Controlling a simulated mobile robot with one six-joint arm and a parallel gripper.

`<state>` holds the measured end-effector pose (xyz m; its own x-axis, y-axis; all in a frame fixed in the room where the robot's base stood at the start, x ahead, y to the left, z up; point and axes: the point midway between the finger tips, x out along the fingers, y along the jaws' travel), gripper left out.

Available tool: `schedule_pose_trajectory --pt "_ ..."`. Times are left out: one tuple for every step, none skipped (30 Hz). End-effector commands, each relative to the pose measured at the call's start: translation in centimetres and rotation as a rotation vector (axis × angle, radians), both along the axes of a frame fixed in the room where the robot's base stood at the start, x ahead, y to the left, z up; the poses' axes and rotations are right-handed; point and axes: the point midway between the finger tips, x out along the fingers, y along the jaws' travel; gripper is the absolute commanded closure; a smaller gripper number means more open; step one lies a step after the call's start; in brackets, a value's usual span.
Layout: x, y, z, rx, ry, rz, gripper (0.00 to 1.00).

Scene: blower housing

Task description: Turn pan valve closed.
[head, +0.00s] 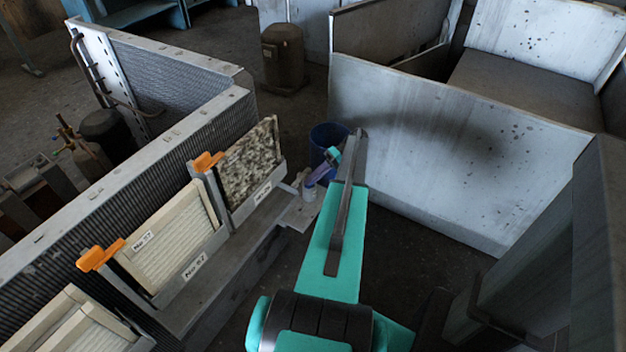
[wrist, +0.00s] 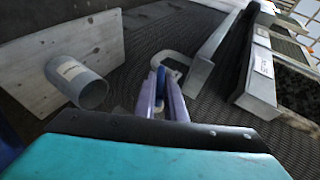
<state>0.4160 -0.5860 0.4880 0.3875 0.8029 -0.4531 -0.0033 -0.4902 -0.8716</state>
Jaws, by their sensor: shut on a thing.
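The pan valve's blue handle (wrist: 172,77) shows in the wrist view between the two purple fingers of my gripper (wrist: 164,80). The fingers are shut on it. A pale curved pipe (wrist: 170,60) lies just beyond the fingertips, and the valve's body is mostly hidden. In the head view my gripper (head: 318,175) is by a grey pipe stub (head: 309,191) at the end of the filter housing's ledge. The handle cannot be made out there, so its angle is unclear.
A labelled grey pipe (wrist: 77,83) sticks out from a panel at left in the wrist view. A blue bin (head: 327,135) stands behind my gripper. Filter panels with orange clips (head: 101,254) line the left, and a large metal enclosure (head: 450,150) stands at right.

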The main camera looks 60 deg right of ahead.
Motion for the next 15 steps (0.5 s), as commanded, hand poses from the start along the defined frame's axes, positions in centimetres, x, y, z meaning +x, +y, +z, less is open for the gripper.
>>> schedule_pose_trajectory --pt "0.12 -0.16 0.10 -0.004 -0.003 -0.004 1.00" --pt "0.12 -0.16 0.10 -0.004 -0.003 -0.004 1.00" --pt "0.12 -0.16 0.10 -0.004 -0.003 -0.004 1.00" --pt "0.12 -0.17 0.09 -0.004 -0.003 -0.004 1.00" --pt "0.12 -0.16 0.10 -0.004 -0.003 -0.004 1.00" --pt "0.12 -0.17 0.09 -0.004 -0.003 -0.004 0.83" --pt "0.11 -0.15 0.09 -0.004 -0.003 -0.004 0.78" --pt "0.10 -0.14 0.08 -0.004 -0.003 -0.004 0.73" --pt "0.09 -0.13 0.07 -0.004 -0.003 -0.003 0.71" --pt "0.08 -0.11 0.06 -0.003 -0.003 -0.003 0.71" --pt "0.07 -0.10 0.06 -0.002 -0.002 -0.003 0.71" --pt "0.06 -0.09 0.05 -0.002 -0.002 -0.003 0.71" --pt "0.05 -0.09 0.04 -0.002 -0.002 -0.003 0.71" --pt "0.04 -0.07 0.04 -0.002 -0.002 -0.003 0.71" --pt "0.03 -0.07 0.03 -0.002 -0.001 -0.002 0.71"
